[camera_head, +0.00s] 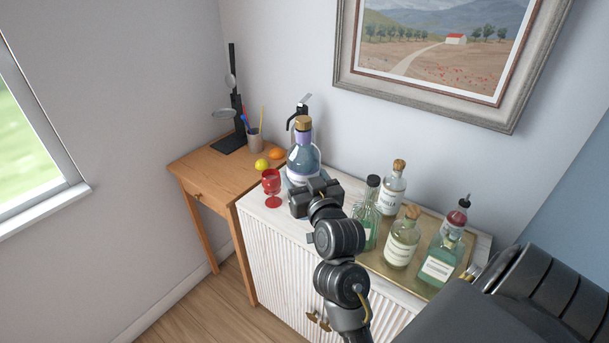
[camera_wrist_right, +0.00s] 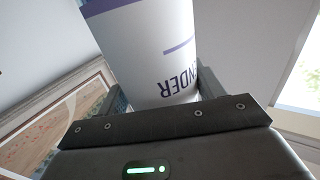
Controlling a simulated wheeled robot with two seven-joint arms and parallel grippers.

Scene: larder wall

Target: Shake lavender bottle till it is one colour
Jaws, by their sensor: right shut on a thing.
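The lavender bottle (camera_head: 303,160) has a cork stopper, a purple neck band and bluish-grey contents. It stands upright at the left end of the white cabinet in the head view, its lower part hidden by my right gripper (camera_head: 314,193). In the right wrist view its white label (camera_wrist_right: 157,50), with purple bands and the letters "NDER" upside down, is between the jaws. My right gripper is shut on the bottle. I cannot tell whether its base touches the cabinet or whether the contents are one colour. My left gripper is not in view.
Several bottles stand on a tray (camera_head: 403,285) to the right, close to my arm. A red glass (camera_head: 271,187) stands just left of the gripper. A wooden desk (camera_head: 210,168) with a lemon, an orange and a pen cup is further left. A framed picture (camera_head: 430,92) hangs above.

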